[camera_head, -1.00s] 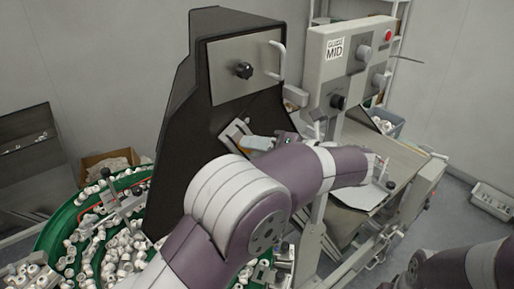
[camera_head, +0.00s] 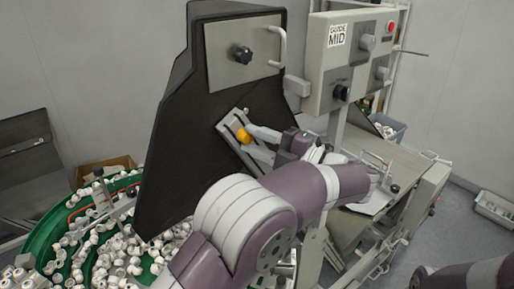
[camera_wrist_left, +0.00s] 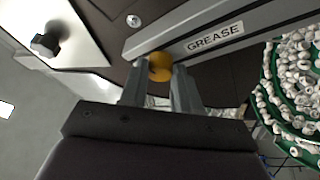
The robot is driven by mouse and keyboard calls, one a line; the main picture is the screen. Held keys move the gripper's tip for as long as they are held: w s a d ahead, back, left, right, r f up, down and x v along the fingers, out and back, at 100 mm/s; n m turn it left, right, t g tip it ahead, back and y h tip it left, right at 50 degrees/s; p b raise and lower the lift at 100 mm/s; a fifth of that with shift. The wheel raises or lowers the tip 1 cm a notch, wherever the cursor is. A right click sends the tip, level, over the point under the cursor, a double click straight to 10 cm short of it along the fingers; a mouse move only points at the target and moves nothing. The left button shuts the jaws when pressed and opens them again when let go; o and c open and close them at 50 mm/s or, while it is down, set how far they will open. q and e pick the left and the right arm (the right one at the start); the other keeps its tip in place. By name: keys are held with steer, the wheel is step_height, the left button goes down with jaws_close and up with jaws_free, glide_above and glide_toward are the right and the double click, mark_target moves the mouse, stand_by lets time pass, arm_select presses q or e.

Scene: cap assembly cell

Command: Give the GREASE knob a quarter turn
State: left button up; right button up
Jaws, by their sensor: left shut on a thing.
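The GREASE knob (camera_head: 243,135) is a small yellow-orange knob on a grey rail on the sloped side of the black housing. It also shows in the left wrist view (camera_wrist_left: 160,66), beside the white GREASE label (camera_wrist_left: 215,36). My left gripper (camera_head: 247,140) is shut on the knob, one finger on each side. The same fingers (camera_wrist_left: 161,74) show in the left wrist view, partly covering the knob's sides. The knob carries no visible mark, so its angle cannot be told. My right gripper is out of view; only part of that arm shows at the lower right.
A black knob (camera_head: 242,53) sits on a grey plate above the rail, with a handle (camera_head: 283,47) beside it. A control box (camera_head: 350,62) with knobs and a red button stands to the right. A green bowl (camera_head: 42,240) of white caps is at lower left.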

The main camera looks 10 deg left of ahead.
arm_select(q)
steer(key=m+b, duration=0.1)
steer(key=m, duration=0.1)
steer(key=m+t, duration=0.1)
steer(key=m, duration=0.1)
steer(key=shift+f+y+b, duration=0.35)
steer(key=shift+y+b, duration=0.05)
steer(key=shift+s+a+m+t+y+b, duration=0.25)
steer(key=shift+m+t, duration=0.4)
steer(key=shift+m, duration=0.65)
steer(key=shift+w+d+m+t+y+b, duration=0.15)
steer(key=shift+m+t+b, duration=0.35)
steer(key=shift+m, duration=0.8)
steer(key=shift+m+t, duration=0.3)
steer(key=shift+t, duration=0.05)
steer(key=o, duration=1.1)
steer(key=shift+c, duration=0.2)
steer(key=shift+s, duration=0.1)
